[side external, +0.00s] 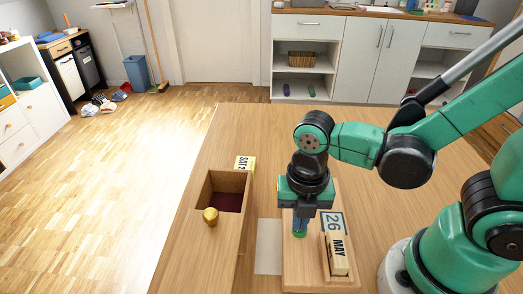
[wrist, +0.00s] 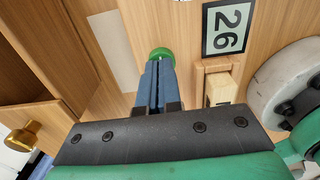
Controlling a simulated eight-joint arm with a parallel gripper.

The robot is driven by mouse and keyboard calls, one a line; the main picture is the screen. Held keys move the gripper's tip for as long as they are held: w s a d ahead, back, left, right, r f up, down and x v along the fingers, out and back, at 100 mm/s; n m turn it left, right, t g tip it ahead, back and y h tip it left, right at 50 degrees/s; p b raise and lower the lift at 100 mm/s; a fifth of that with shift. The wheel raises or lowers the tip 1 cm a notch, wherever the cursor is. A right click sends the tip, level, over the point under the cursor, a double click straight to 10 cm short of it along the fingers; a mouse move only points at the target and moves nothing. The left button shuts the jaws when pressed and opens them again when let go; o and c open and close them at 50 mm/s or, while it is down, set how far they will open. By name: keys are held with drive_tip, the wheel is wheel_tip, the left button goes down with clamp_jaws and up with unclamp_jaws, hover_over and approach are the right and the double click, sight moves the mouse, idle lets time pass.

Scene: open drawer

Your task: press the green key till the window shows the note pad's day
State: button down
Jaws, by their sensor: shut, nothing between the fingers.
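The green key (side external: 299,233) sits on a wooden board (side external: 315,275) on the table; its round top also shows in the wrist view (wrist: 160,53). My gripper (side external: 299,229) is shut and empty, pointing down with its tips right at the key. In the wrist view the closed blue fingers (wrist: 158,68) overlap the key's near edge; I cannot tell how far it is pressed. The window (side external: 333,222) reads 26, clear also in the wrist view (wrist: 227,28).
A block marked MAY (side external: 337,253) stands on the board near the window. An open wooden drawer with a dark red inside and a brass knob (side external: 210,216) lies left of the board. A pale flat rectangle (side external: 268,247) lies between them. The table behind is clear.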

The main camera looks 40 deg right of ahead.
wheel_tip(320, 180, up, 13)
idle(0.7)
idle(0.5)
drive_tip(key=w+d+f+m+t, duration=0.1)
drive_tip(key=w+d+m+t, duration=0.2)
drive_tip(key=m, duration=1)
drive_tip(key=w+d+f+m+t, duration=0.2)
drive_tip(key=w+d+m+t, duration=0.1)
drive_tip(key=m, duration=1.1)
drive_tip(key=shift+d+f+t, duration=0.3)
drive_tip(key=shift+d+t, duration=0.3)
drive_tip(key=shift+d, duration=0.2)
